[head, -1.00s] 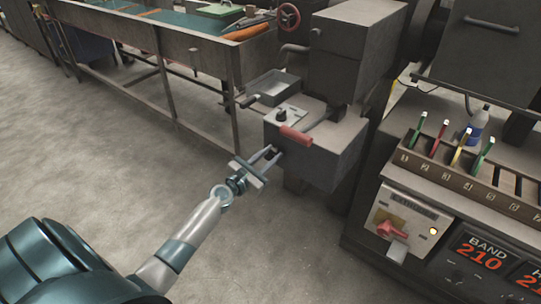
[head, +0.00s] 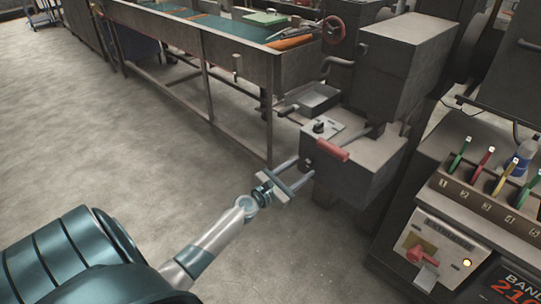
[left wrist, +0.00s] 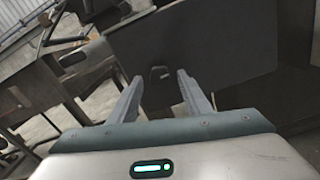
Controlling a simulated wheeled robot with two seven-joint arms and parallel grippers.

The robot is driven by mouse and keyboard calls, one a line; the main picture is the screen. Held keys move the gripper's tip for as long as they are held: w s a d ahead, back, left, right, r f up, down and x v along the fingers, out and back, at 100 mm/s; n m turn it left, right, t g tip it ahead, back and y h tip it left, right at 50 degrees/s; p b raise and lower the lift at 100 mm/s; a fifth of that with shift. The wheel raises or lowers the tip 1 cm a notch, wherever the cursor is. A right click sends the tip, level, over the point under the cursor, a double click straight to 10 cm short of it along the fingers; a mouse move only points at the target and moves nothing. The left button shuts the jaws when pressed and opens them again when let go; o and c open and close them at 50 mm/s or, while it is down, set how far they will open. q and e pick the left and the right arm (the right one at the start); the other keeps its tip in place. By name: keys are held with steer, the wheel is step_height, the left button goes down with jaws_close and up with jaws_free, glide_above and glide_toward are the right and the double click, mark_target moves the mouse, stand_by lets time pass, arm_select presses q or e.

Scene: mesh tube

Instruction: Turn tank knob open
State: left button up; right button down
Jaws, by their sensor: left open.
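A dark grey tank box (head: 345,180) stands right of the image middle in the head view. A small dark knob (left wrist: 158,74) sticks out of its front face in the left wrist view. My left gripper (head: 304,167) is open in front of that face. In the left wrist view its fingertips (left wrist: 160,78) lie to the left and right of the knob, with gaps on both sides. I cannot tell whether the tips reach past it. A black rotary knob (head: 319,126) sits on a light plate on top of the box. My right gripper is not in view.
A red handle (head: 332,150) juts out above the box's front edge. A workbench (head: 220,50) stands at the back left. An extruder panel (head: 432,248) stands at the right. The floor at left is clear.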

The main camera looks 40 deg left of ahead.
arm_select(q)
steer(key=s+a+b, duration=0.1)
steer(key=s+b, duration=0.1)
steer(key=s, duration=1.3)
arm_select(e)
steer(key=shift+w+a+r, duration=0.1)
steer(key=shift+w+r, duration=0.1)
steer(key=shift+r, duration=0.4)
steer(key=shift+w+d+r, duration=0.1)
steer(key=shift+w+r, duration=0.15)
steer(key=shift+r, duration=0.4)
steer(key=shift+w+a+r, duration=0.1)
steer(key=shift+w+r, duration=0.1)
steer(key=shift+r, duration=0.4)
